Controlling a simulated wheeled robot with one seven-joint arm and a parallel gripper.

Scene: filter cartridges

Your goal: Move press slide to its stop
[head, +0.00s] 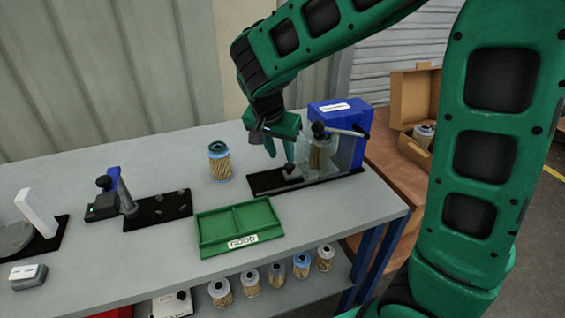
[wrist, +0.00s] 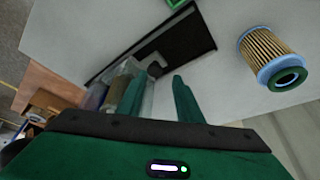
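The press (head: 343,150) stands at the right end of the bench, with a blue body, a clear guard, a black-knobbed lever and a black base plate (head: 265,182). A filter cartridge (head: 320,155) shows behind the clear guard. A small dark knob (head: 289,169), seemingly on the press slide, sits on the base plate left of the guard. My gripper (head: 280,149) points down just above this knob. In the wrist view its two green fingers (wrist: 157,90) are apart with nothing held between them, and the dark knob (wrist: 155,69) lies just beyond their tips. Contact cannot be told.
A blue-capped filter cartridge (head: 219,163) stands left of the press. A green GOOD tray (head: 205,232) lies in front, empty. A small black fixture (head: 128,205) and a white upright (head: 36,212) stand farther left. An open cardboard box (head: 402,120) is behind right.

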